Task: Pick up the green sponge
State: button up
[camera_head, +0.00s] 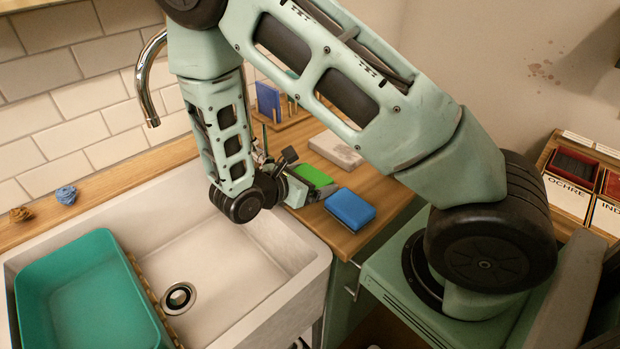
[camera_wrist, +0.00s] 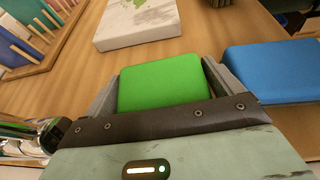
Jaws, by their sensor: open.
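The green sponge (camera_head: 313,175) lies on the wooden counter to the right of the sink. In the wrist view the green sponge (camera_wrist: 162,82) sits between the two fingers of my gripper (camera_wrist: 160,84). My gripper (camera_head: 300,187) is open around it, one finger on each side. I cannot tell whether either finger touches it. The sponge's near edge is hidden behind the gripper body.
A blue sponge (camera_head: 350,209) lies close to the right finger, and it also shows in the wrist view (camera_wrist: 275,70). A pale block (camera_wrist: 138,22) lies beyond. A wooden rack (camera_wrist: 45,55) stands at left. The white sink (camera_head: 290,262) holds a teal basin (camera_head: 85,262).

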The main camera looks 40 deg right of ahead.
jog(key=c, duration=0.6)
